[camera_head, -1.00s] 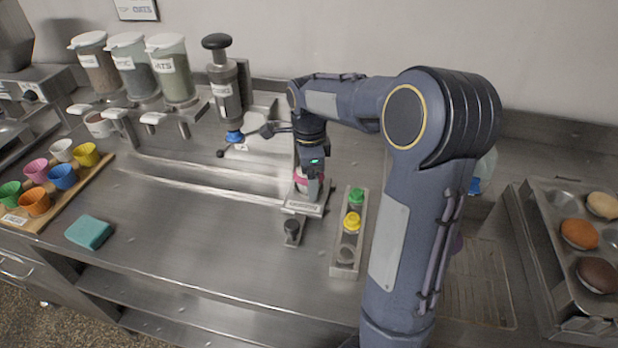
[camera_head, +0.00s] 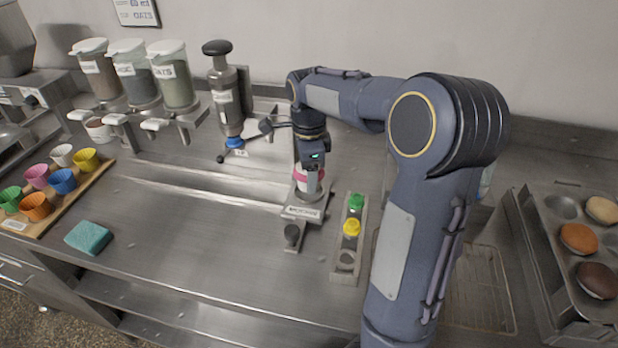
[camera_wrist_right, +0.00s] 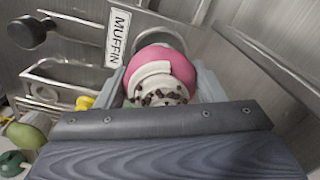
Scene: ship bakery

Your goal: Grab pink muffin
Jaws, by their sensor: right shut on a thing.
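The pink muffin (camera_head: 308,184) shows in the head view at the metal stand in the middle of the counter, partly hidden by my right gripper (camera_head: 311,180). In the right wrist view the pink muffin (camera_wrist_right: 158,76) has a pink cup, a white top and dark chips. The right gripper (camera_wrist_right: 163,92) is shut on it, with a finger on each side. The labelled stand (camera_head: 304,212) is just below the muffin; I cannot tell whether they touch. My left gripper is out of view.
Coloured cups on a wooden board (camera_head: 72,204) and a teal sponge (camera_head: 88,237) lie left. A muffin tin (camera_head: 528,205) is at right. A plunger dispenser (camera_head: 226,95) stands behind.

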